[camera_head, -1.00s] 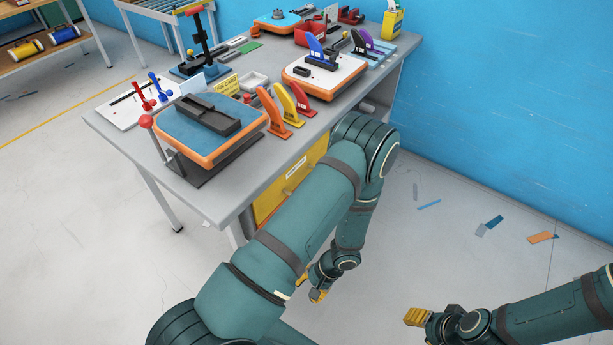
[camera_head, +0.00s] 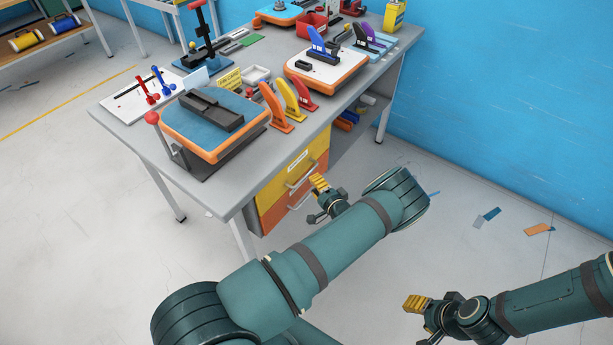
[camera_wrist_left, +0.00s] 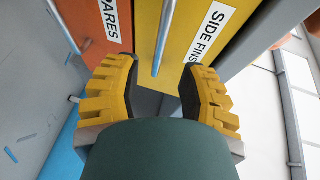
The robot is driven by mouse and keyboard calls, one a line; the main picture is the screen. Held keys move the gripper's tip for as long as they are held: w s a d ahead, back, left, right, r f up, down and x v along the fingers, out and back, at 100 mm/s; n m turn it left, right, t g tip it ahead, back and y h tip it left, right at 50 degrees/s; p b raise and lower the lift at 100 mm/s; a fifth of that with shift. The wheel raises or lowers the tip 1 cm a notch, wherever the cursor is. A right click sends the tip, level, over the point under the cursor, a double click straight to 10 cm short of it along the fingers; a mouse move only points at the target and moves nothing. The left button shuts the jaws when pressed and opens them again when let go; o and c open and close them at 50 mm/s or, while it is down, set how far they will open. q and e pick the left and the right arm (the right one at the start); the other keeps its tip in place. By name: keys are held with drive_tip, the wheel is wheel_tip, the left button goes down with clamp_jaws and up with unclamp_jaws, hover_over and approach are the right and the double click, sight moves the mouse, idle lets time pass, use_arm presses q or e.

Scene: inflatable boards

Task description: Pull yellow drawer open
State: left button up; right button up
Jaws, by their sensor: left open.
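The yellow drawer (camera_head: 285,184) is the upper drawer under the workbench, and it looks shut. It has a metal bar handle and a white label. In the left wrist view the yellow drawer (camera_wrist_left: 199,22) is labelled "SIDE FINS" and its handle (camera_wrist_left: 163,38) rises between the fingertips, just ahead of them. My left gripper (camera_head: 319,184) is open in front of the drawers; in the left wrist view its yellow fingers (camera_wrist_left: 157,88) are spread with nothing between them. My right gripper (camera_head: 417,303) is at the lower right, away from the bench; its opening is unclear.
An orange drawer (camera_head: 277,211) with its own handle is below the yellow one. The grey workbench (camera_head: 238,187) carries fins, boards and tools. An open shelf (camera_head: 352,121) is right of the drawers. The floor in front is mostly clear, with a few scraps (camera_head: 539,230).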

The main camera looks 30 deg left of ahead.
sight(307, 174)
use_arm(q)
drive_tip(key=x, duration=0.6)
drive_tip(key=shift+w+a+b, duration=0.1)
drive_tip(key=shift+a+b, duration=0.05)
drive_tip(key=shift+b, duration=0.2)
clamp_jaws()
